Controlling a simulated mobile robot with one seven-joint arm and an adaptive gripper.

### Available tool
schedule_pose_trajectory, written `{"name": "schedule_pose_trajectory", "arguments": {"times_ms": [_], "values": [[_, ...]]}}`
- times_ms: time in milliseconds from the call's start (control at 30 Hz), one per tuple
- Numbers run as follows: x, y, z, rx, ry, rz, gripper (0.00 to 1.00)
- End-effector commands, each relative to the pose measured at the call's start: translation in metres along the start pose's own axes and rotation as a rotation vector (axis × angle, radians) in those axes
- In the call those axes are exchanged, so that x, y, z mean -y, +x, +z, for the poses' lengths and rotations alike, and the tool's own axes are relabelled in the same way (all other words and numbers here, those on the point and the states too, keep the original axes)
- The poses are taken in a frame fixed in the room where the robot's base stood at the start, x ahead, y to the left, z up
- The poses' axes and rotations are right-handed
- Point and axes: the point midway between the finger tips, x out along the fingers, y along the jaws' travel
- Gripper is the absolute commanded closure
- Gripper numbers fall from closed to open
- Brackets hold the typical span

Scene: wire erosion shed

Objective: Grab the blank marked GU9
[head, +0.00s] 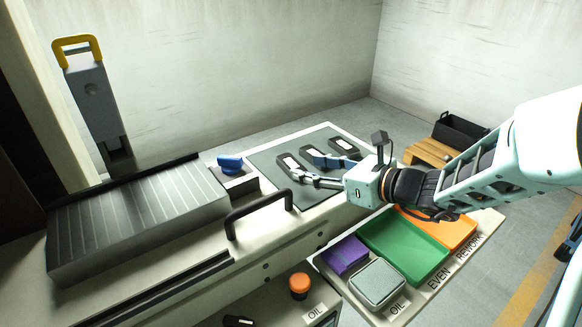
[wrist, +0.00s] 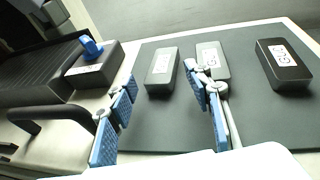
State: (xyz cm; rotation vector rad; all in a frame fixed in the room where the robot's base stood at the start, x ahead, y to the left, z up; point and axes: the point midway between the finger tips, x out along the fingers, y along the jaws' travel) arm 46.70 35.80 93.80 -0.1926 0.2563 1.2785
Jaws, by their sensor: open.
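Three dark blanks with white labels lie on a dark mat. In the wrist view the left blank (wrist: 161,70) and the middle blank (wrist: 212,58) look grey on top, and the right blank (wrist: 284,64) is black. The right one's label seems to begin with GU; its last character is unclear, and the other labels are not readable. My gripper (wrist: 163,84) is open and empty, its blue-padded fingers spread on either side of the left blank's near end. The right finger partly covers the middle blank. In the head view my gripper (head: 308,166) reaches over the mat from the right.
A black block with a blue knob (head: 230,162) stands left of the mat (head: 267,166). A dark handle (head: 258,213) rises at the bench front. Below are purple (head: 345,254), green (head: 405,248) and orange (head: 447,232) trays, a grey lidded tin (head: 378,283) and an orange-capped container (head: 299,286).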

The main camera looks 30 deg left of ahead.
Motion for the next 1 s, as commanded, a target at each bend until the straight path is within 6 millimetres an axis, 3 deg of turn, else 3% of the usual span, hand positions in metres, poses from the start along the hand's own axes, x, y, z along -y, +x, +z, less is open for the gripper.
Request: {"name": "schedule_pose_trajectory", "arguments": {"times_ms": [300,567,1000], "values": [[-0.001,0.045,-0.001,-0.001,-0.001,0.002,0.54],[0.0,0.049,0.0,0.0,0.0,0.0,0.54],[0.0,0.049,0.0,-0.001,0.0,0.001,1.0]]}}
